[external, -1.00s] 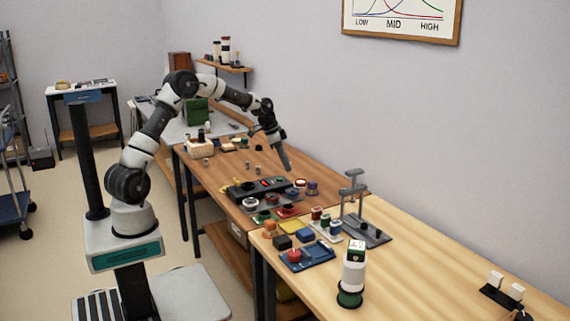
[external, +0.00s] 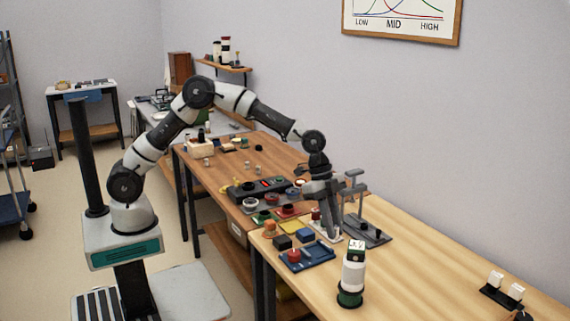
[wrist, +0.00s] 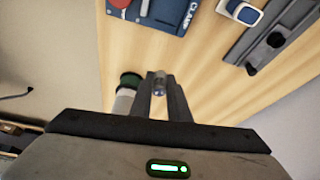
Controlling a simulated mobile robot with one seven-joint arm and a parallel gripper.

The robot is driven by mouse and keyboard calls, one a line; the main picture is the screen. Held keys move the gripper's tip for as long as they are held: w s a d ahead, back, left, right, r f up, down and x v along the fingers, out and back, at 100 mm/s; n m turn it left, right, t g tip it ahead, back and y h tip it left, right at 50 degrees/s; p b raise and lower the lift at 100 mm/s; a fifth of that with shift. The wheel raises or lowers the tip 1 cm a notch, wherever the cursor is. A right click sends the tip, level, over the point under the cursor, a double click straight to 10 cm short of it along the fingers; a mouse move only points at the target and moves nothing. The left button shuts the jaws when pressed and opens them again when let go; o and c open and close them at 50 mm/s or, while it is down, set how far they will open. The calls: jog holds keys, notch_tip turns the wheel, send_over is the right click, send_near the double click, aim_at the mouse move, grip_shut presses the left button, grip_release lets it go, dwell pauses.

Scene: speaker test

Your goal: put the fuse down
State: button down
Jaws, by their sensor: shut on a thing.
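The fuse (wrist: 159,86) is a small glassy cylinder with a bluish tint, seen in the wrist view. My gripper (wrist: 159,80) is shut on it, with the fuse between its fingertips. In the external view, my gripper (external: 331,229) points down over the near, light wooden table (external: 430,270), just left of a grey stand (external: 354,187). The fuse cannot be made out in that view. In the wrist view, bare wood shows around the fingertips. I cannot tell how high the fuse is above the wood.
A blue tray (external: 318,257) with a red item lies left of the gripper. A white and green cylinder (external: 352,275) stands nearer the camera. The grey stand's base (wrist: 262,42) shows in the wrist view. Several small coloured items crowd the table's left end; its right part is mostly clear.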

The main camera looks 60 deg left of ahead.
jog(key=s+d, duration=0.3)
jog(key=b, duration=0.2)
send_near(333, 277)
jog(key=shift+m, duration=0.4)
jog(key=x, duration=0.5)
jog(key=shift+w+d+f, duration=0.1)
jog(key=shift+d+f, duration=0.1)
jog(key=shift+f, duration=0.05)
jog(key=shift+f, duration=0.1)
jog(key=shift+f, duration=0.15)
jog(key=c, duration=1.7)
grip_release()
